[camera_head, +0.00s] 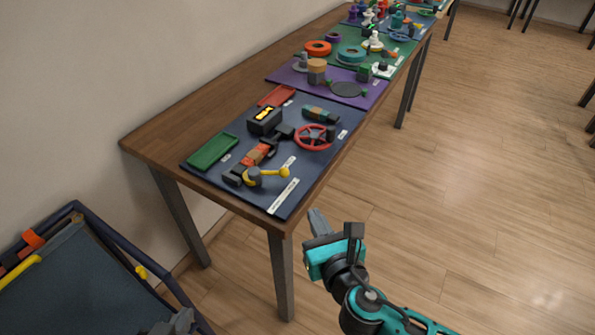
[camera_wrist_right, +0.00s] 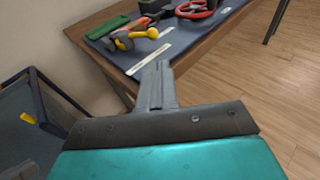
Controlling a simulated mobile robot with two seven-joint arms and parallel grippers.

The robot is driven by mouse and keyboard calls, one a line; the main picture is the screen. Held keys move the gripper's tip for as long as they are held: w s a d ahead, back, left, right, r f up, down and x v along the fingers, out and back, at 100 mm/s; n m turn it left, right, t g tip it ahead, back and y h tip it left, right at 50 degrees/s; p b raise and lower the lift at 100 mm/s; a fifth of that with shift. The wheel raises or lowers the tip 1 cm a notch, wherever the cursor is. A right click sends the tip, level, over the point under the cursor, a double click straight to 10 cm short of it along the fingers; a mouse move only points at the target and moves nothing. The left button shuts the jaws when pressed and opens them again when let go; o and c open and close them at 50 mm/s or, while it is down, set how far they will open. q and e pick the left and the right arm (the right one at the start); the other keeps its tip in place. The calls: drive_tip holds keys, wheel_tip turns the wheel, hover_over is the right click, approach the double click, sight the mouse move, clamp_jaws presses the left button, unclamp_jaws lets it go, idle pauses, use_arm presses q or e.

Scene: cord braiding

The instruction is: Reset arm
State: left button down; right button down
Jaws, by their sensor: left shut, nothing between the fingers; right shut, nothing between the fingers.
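My right gripper (camera_head: 316,218) is teal and black with grey fingers. It is shut and empty, held in front of the near end of the table, over the floor. In the right wrist view its fingers (camera_wrist_right: 160,75) are pressed together and point toward the table's near corner. Only the grey tip of my left gripper (camera_head: 180,322) shows at the bottom edge of the head view, in front of the blue-framed cart. It is shut with nothing in it, and the rest of that arm is out of view.
A long wooden table (camera_head: 140,142) along the wall carries a dark blue mat (camera_head: 235,185) with a green tray (camera_head: 212,151), a red handwheel (camera_head: 315,137) and a yellow-handled part (camera_head: 268,175). A blue-framed cart (camera_head: 125,250) stands at lower left.

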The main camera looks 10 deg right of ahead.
drive_tip(key=s+d+f+m+g, duration=0.2)
drive_tip(key=s+d+f+m, duration=0.2)
drive_tip(key=m, duration=1.3)
drive_tip(key=s+d+f+m+g, duration=0.2)
drive_tip(key=s+d+f+m, duration=0.2)
drive_tip(key=m, duration=1.4)
drive_tip(key=s+f, duration=0.3)
drive_tip(key=shift+s+d+g, duration=0.15)
drive_tip(key=shift+d+g, duration=0.05)
drive_tip(key=shift+g, duration=0.2)
